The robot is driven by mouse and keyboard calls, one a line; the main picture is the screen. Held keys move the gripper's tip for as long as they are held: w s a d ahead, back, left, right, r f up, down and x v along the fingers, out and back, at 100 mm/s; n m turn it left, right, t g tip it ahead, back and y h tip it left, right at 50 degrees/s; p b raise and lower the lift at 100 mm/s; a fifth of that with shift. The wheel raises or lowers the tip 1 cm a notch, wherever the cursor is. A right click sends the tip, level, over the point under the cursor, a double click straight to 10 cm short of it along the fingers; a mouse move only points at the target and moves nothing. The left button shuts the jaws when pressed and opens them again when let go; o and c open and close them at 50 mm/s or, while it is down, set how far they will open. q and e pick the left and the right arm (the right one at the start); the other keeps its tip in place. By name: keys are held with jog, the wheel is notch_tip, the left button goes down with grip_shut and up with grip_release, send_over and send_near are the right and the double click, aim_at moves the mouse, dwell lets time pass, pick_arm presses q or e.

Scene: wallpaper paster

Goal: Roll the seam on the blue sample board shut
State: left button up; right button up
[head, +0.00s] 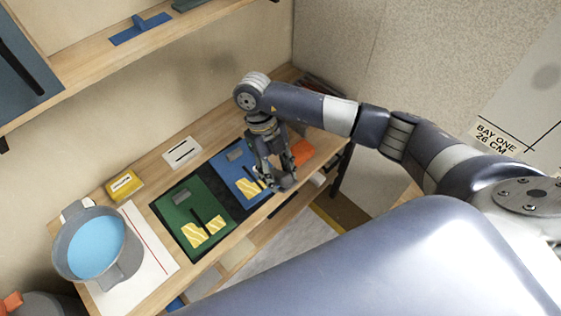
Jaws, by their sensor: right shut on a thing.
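The blue sample board (229,170) lies on the wooden bench, on a dark mat, right of a matching green board (182,205). It carries a grey block near its back and yellow patterned pieces near its front; its seam is partly hidden by my gripper. My right gripper (276,180) points down over the board's right front part. It is shut on a small grey tool at its fingertips, mostly hidden by the fingers. I cannot tell whether the tool touches the board. My left gripper is out of view.
A grey pot of blue liquid (72,262) stands on a white sheet at the left. A yellow box (124,185) and a white card (182,152) lie behind the boards. An orange object (302,152) is just right of my gripper. A wooden shelf (90,62) runs above.

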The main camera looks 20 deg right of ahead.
jog(key=shift+s+r, duration=0.1)
jog(key=shift+s, duration=0.05)
dwell(0.3)
jog(key=shift+f+b, duration=0.5)
jog(key=shift+b, duration=0.1)
notch_tip(320, 180, down, 6)
jog(key=b, duration=0.4)
jog(key=shift+r+b, duration=0.2)
jog(key=shift+b, duration=0.2)
jog(key=shift+f, duration=1.45)
dwell(2.1)
jog(key=shift+r, duration=0.1)
dwell(0.4)
